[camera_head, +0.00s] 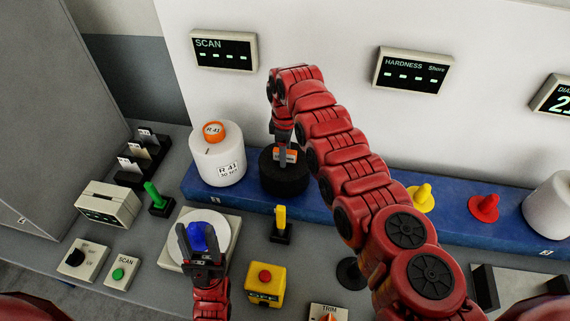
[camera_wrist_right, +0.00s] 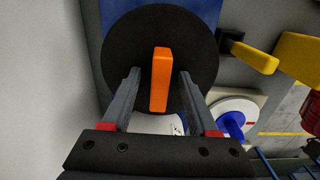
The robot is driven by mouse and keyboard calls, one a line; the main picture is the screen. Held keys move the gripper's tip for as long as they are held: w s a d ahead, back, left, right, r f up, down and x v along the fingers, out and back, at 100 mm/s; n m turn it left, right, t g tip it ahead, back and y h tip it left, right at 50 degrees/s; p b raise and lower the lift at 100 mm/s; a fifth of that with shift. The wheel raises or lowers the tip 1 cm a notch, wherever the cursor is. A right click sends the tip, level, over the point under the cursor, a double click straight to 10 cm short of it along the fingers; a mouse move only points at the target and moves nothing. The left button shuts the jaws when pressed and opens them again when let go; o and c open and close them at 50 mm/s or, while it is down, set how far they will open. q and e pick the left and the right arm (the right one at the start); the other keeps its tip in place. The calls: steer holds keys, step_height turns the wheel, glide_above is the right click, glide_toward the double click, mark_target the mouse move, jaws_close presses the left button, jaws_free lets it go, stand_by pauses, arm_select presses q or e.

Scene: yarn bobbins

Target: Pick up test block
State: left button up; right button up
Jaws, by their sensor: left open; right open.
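What looks like the test block is a black round block (camera_head: 285,178) with an orange upright grip, standing on the blue strip. It also shows in the right wrist view (camera_wrist_right: 125,45), where the orange grip (camera_wrist_right: 160,80) stands between my right fingers. My right gripper (camera_head: 284,155) is open, with one finger on each side of the grip and a gap visible on both sides. My right arm hides part of the area beside the block. My left gripper (camera_head: 199,240) is open at a blue knob (camera_head: 203,237) on a white disc; contact with it cannot be told.
A white bobbin (camera_head: 218,158) marked R 41 with an orange top stands close left of the black block. A yellow handle (camera_head: 280,220) and a green handle (camera_head: 153,195) stand in front. Yellow (camera_head: 421,198) and red (camera_head: 484,208) cones stand to the right on the blue strip (camera_head: 455,238).

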jaws_close()
stand_by(1.4)
